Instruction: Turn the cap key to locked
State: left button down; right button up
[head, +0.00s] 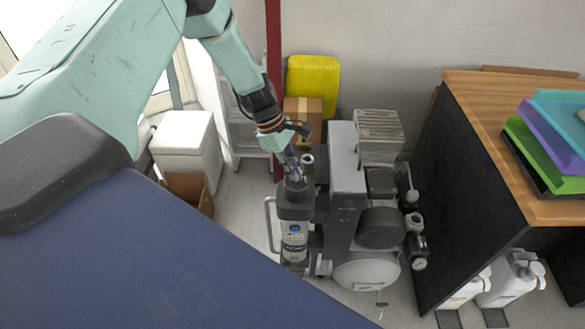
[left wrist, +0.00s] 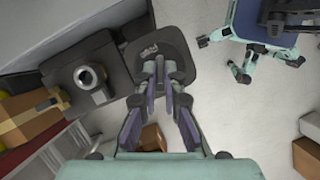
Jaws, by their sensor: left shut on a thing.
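In the left wrist view the dark cap (left wrist: 181,50) is a rounded square just beyond my fingers. My left gripper (head: 291,172) reaches down from above onto the top of the cap. In the left wrist view its fingers (left wrist: 167,72) are nearly together and shut on the cap key, which they largely hide. I cannot read the key's angle or any lock mark. My right gripper is in neither view.
A grey pipe stub (head: 307,160) rises close beside the gripper; it also shows in the left wrist view (left wrist: 87,77). The compressor (head: 345,180) stands right of the cylinder. A wooden-topped desk (head: 490,110) is at right, a white bin (head: 184,140) at left.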

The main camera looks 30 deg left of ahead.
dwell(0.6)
pick_arm(q)
jog(key=c, duration=1.5)
grip_release()
jog(key=shift+o, duration=0.2)
jog(key=shift+r, duration=0.1)
jog(key=v, duration=1.1)
jog(key=shift+r, duration=0.4)
jog(key=shift+a, duration=0.1)
